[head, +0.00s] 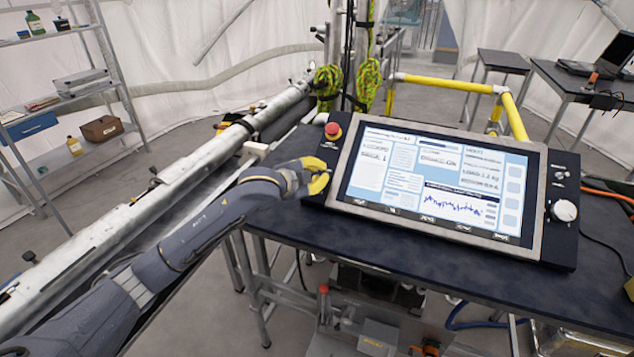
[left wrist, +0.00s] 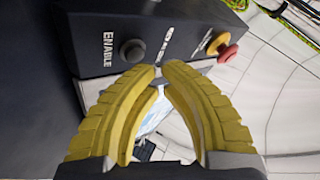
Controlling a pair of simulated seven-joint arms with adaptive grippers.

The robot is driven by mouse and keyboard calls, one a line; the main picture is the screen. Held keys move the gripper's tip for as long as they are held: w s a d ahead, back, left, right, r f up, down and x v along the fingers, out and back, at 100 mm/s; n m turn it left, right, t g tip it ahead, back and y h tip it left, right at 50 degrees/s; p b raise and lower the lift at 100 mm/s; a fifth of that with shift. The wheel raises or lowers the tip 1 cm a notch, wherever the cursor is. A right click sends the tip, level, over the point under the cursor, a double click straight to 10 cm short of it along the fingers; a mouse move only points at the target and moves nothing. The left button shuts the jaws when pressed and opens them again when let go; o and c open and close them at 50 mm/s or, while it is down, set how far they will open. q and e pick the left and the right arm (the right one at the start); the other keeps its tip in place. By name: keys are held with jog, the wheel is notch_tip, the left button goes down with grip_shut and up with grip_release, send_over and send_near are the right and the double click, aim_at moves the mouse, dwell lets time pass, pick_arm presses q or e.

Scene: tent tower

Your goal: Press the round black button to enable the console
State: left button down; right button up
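The round black button (left wrist: 131,51) sits on the dark console panel beside the printed word ENABLE in the left wrist view. I cannot make it out in the head view, where my left gripper covers part of the console's left edge. My left gripper (head: 327,175) is at that edge, with nothing between its yellow fingers. In the left wrist view its fingertips (left wrist: 158,70) are drawn together, just below and right of the button, and look apart from it. The console (head: 548,235) has a large lit screen (head: 440,185). My right gripper is not in view.
A red mushroom button (head: 333,130) on a yellow base stands at the console's upper left corner. A white knob (head: 564,210) is on its right side. The dark table (head: 400,250) is clear in front.

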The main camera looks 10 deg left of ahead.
pick_arm(q)
jog(key=shift+w+f, duration=0.35)
jog(key=shift+f, duration=0.15)
dwell(1.1)
jog(key=shift+s+r, duration=0.1)
jog(key=shift+r, duration=0.1)
jog(key=shift+s+r, duration=0.35)
jog(key=shift+r, duration=0.1)
jog(key=shift+r, duration=0.1)
jog(key=s+r, duration=0.2)
jog(key=r, duration=0.2)
jog(key=shift+s+a, duration=0.25)
jog(key=shift+s, duration=0.15)
dwell(0.8)
